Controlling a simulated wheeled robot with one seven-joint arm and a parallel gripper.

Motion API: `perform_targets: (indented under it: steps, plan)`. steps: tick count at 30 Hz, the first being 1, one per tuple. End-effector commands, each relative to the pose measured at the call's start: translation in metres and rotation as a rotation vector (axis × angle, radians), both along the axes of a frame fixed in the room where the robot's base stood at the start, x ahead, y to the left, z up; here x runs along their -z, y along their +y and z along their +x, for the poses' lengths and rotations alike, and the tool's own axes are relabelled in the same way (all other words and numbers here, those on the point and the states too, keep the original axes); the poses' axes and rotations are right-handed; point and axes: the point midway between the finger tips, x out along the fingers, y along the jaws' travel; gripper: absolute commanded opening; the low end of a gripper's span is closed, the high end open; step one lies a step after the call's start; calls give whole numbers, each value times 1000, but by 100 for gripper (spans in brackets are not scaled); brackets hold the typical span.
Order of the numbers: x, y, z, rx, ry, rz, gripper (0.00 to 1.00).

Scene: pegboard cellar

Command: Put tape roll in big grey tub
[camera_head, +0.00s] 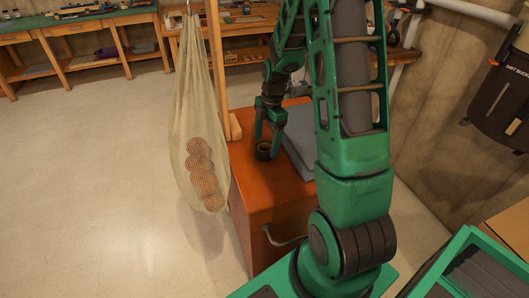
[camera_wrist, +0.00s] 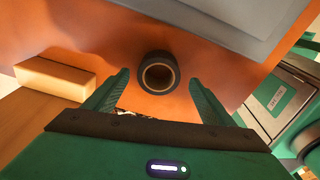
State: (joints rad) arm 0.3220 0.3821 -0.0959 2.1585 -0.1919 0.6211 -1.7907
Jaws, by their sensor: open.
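The tape roll (camera_head: 264,151) is a small black ring with a tan inner core, lying flat on the orange-brown cabinet top. In the wrist view the tape roll (camera_wrist: 158,74) lies just beyond and between my fingertips. My gripper (camera_head: 268,140) points down at the roll, its fingers open on either side of it. In the wrist view my gripper (camera_wrist: 160,82) is open with nothing held. A grey item that may be the big grey tub (camera_head: 300,139) sits on the cabinet right of the roll, partly hidden by my arm.
The cabinet (camera_head: 262,190) has a handle on its front. A net bag (camera_head: 200,120) of round items hangs at its left. A wooden post (camera_head: 225,70) stands by its back left corner. Workbenches (camera_head: 85,22) line the far wall. The floor at left is clear.

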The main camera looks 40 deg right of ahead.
Motion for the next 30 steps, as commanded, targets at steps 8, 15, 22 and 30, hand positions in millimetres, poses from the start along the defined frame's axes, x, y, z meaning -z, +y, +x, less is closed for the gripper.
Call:
perform_targets:
  steps: [8,15,22,30]
  plan:
    - [32,3,2,2,2,0,77]
    - [33,3,2,2,0,-1,77]
    - [33,3,2,2,0,0,31]
    - [31,3,2,2,-1,-1,27]
